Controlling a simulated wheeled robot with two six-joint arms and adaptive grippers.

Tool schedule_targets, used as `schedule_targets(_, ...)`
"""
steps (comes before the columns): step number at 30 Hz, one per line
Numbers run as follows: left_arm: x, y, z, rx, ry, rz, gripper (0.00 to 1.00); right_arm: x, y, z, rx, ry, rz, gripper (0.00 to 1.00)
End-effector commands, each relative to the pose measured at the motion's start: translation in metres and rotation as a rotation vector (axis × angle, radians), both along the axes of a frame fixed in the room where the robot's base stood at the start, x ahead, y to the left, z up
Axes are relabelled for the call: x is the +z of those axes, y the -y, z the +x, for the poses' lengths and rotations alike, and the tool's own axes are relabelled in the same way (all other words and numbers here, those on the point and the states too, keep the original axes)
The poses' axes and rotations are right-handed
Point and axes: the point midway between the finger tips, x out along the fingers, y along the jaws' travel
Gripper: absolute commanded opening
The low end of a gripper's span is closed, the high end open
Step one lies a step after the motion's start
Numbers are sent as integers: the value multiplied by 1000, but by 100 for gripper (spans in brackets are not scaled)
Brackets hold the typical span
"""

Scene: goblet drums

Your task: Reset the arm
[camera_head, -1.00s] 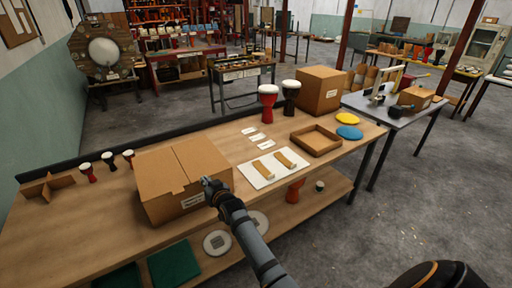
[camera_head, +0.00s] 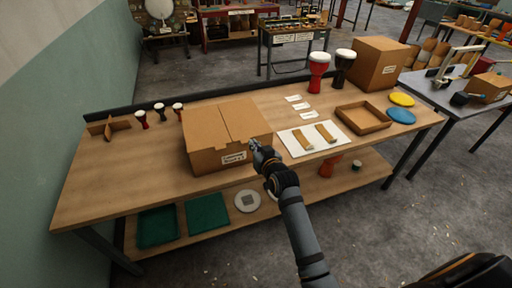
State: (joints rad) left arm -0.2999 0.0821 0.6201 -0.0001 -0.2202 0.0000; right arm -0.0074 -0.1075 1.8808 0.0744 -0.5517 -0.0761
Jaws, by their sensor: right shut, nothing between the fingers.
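My right gripper (camera_head: 257,150) is at the front right corner of a closed cardboard box (camera_head: 215,135) on the wooden workbench (camera_head: 110,185). Its fingers are shut with nothing seen between them. I cannot tell whether it touches the box. My right arm reaches up from the bottom of the view. My left gripper is not in view; a dark rounded part of mine shows at the bottom right.
Several goblet drums stand on the bench, including a large red one (camera_head: 318,70) and a black one (camera_head: 343,67). A white board (camera_head: 310,138) with two brown pieces, an open tray (camera_head: 363,117) and a larger box (camera_head: 376,63) lie right. A grey table (camera_head: 455,97) stands beyond.

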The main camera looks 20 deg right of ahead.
Motion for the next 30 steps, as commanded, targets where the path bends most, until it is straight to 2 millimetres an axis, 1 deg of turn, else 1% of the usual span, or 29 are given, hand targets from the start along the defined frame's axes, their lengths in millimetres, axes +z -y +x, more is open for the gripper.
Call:
schedule_targets(3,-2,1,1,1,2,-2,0,2,0,-8,0,0,1,0)
schedule_targets(11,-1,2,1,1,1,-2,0,3,0,-9,0,0,0,0)
schedule_targets(13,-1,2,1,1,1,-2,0,-2,0,-9,0,-8,-1,0)
schedule_targets(14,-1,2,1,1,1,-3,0,-8,0,-10,0,-17,-2,0)
schedule_targets(16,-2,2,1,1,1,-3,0,-36,1,-12,2,-63,-10,0)
schedule_targets(17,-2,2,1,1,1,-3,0,-54,1,-15,3,-93,-15,0)
schedule_targets(18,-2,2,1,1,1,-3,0,-83,2,-20,5,-138,-21,0)
schedule_targets(20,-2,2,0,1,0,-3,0,-133,3,-33,7,-221,-34,0)
schedule_targets(21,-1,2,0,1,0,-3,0,-168,5,-44,8,-278,-42,0)
schedule_targets(22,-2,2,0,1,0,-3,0,-193,7,-54,9,-320,-49,0)
schedule_targets(23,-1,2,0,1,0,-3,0,-218,9,-66,9,-363,-55,0)
schedule_targets(24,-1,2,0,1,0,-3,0,-250,12,-82,10,-417,-63,0)
schedule_targets(26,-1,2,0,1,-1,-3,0,-295,17,-112,11,-499,-77,0)
schedule_targets(27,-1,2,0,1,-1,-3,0,-324,22,-133,12,-554,-87,0)
schedule_targets(29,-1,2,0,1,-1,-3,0,-364,28,-169,12,-634,-100,0)
schedule_targets(30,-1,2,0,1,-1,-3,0,-389,33,-194,13,-689,-109,0)
